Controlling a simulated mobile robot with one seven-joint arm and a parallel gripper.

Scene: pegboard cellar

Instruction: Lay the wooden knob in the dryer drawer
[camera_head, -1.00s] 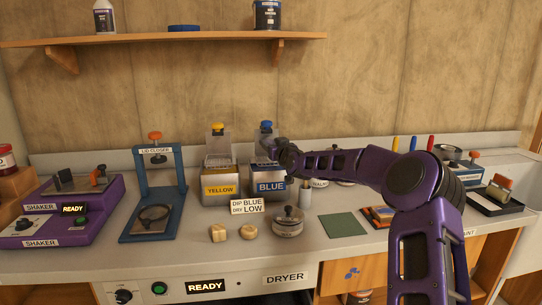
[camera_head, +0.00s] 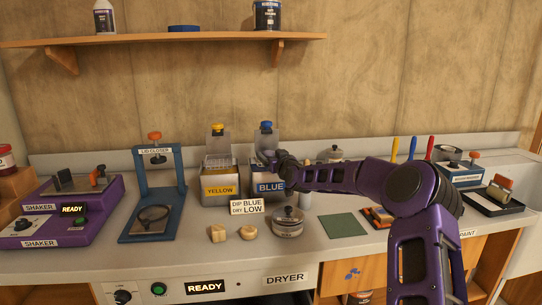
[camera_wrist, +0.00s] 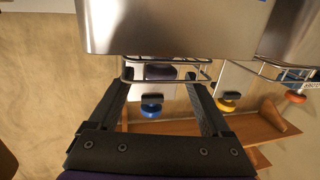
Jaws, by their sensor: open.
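Two pale wooden pieces, one blocky (camera_head: 218,233) and one rounder (camera_head: 248,232), sit on the counter before the tins. I cannot tell which is the task's knob. My gripper (camera_head: 268,160) is at the top of the blue tin (camera_head: 270,187). In the wrist view my gripper (camera_wrist: 160,76) is open, its fingers on either side of a wire rack (camera_wrist: 165,62). A dark rounded thing (camera_wrist: 160,72) shows between the fingers; I cannot tell what it is, and no grip on it shows. The dryer drawer (camera_head: 275,300) is a dark strip at the bottom edge, mostly out of frame.
A sign (camera_head: 247,206) reads "DIP BLUE DRY LOW". The yellow tin (camera_head: 220,186) stands left of the blue one. A lidded metal pot (camera_head: 288,222) and a green mat (camera_head: 343,228) are to the right. The blue lid closer (camera_head: 157,190) stands left.

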